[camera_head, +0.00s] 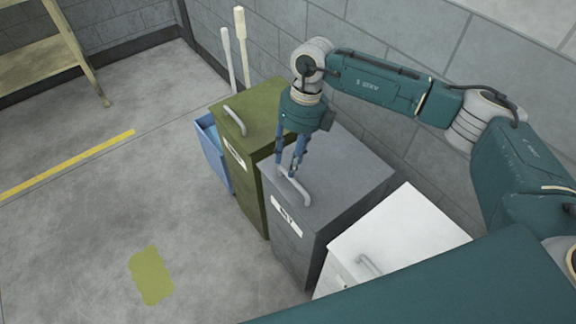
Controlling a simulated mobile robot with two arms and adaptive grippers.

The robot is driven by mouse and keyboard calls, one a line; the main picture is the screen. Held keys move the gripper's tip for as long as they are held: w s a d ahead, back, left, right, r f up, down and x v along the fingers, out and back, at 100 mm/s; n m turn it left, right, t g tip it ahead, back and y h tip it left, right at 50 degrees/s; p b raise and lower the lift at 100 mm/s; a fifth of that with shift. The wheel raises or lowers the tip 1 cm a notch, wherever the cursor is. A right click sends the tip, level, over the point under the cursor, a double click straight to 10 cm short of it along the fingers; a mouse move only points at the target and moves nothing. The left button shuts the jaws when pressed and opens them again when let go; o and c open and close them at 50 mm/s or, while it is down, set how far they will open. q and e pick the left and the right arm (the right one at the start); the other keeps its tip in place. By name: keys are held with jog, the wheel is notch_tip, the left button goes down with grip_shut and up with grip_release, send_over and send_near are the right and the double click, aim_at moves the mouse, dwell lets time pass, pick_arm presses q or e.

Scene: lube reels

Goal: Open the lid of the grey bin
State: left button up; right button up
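The grey bin (292,248) stands between a green bin and a white bin against the block wall. Its grey lid (335,185) lies flat and closed, with a light grey handle (303,191) near the front edge and a white label below it. My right gripper (289,173) points down at the lid handle, its blue fingers at the handle's back end. The fingers show a narrow gap between them. Whether they grip the handle cannot be told from here. My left gripper is not in view.
The green bin (250,190) is close on the left and the white bin (395,240) close on the right. A blue container (211,150) with two upright handles near it is farther left. A wooden shelf (45,60) stands at the upper left. The floor in front is clear.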

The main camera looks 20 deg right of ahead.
aim_at(286, 175)
jog(key=shift+s+a+f, duration=0.1)
jog(key=shift+a+f, duration=0.15)
jog(key=shift+f, duration=0.7)
jog(key=shift+s+a+f, duration=0.1)
jog(key=shift+a+f, duration=0.1)
jog(key=shift+f, duration=0.75)
grip_shut()
